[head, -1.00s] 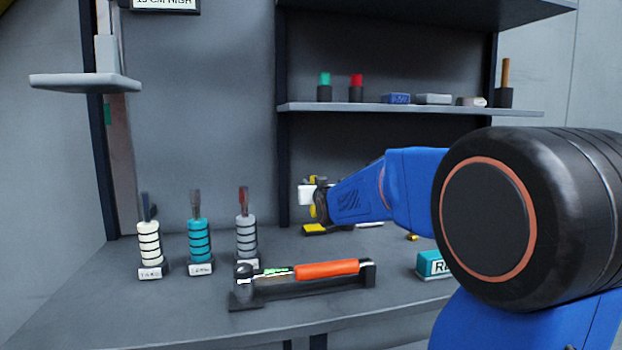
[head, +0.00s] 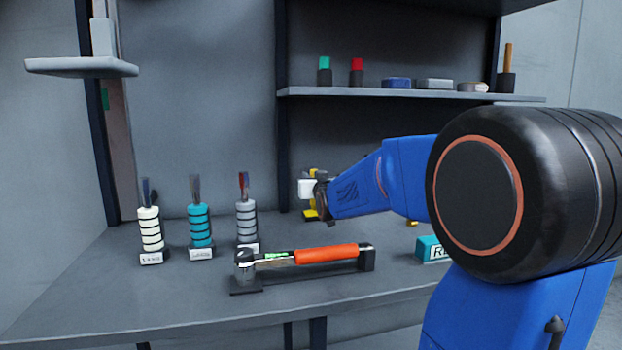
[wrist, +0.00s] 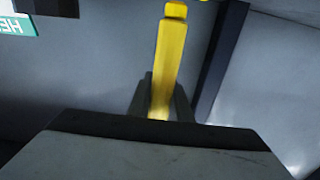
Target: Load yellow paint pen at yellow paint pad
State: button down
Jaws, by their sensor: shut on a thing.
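In the wrist view my gripper (wrist: 163,108) has its dark fingers shut on the yellow paint pen (wrist: 170,50), a long yellow bar with a rounded end. In the head view my gripper (head: 320,195) is over the back of the bench, beside the dark shelf post. Small yellow bits of the pen show above and below it. A low yellow and dark thing, likely the yellow paint pad (head: 309,214), lies just under the gripper, partly hidden by it. I cannot tell whether the pen touches the pad.
An orange-handled tool (head: 326,254) lies on a black stand in front. White (head: 150,229), teal (head: 199,225) and grey (head: 246,219) ringed holders stand left. A teal labelled block (head: 432,249) is at right. A shelf (head: 400,93) hangs above. The bench's front left is clear.

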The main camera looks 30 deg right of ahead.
jog(key=shift+f, duration=0.55)
dwell(1.1)
jog(key=shift+r, duration=3.55)
